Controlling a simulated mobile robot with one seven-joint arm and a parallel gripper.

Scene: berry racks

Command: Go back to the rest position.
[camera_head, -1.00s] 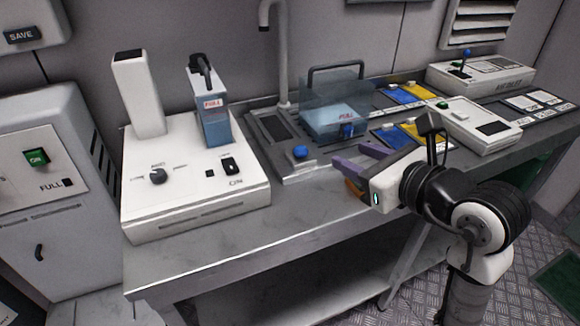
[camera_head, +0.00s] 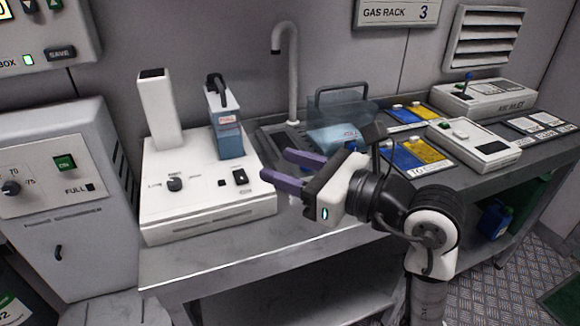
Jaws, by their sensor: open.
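My gripper (camera_head: 285,169) has two purple fingers that are spread apart with nothing between them. It hangs in the air over the front part of the grey bench (camera_head: 215,270), just right of the white machine (camera_head: 205,205) with a knob and a switch. My arm comes in from the lower right, folded at the elbow, and hides part of the bench behind it.
A blue-and-clear container (camera_head: 227,135) labelled FULL stands on the white machine. Behind my gripper are a sink tap (camera_head: 292,75) and a clear blue handled box (camera_head: 335,125). Blue and yellow packs (camera_head: 408,157) and white devices (camera_head: 474,142) stand at the right. A grey cabinet (camera_head: 65,190) is at the left.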

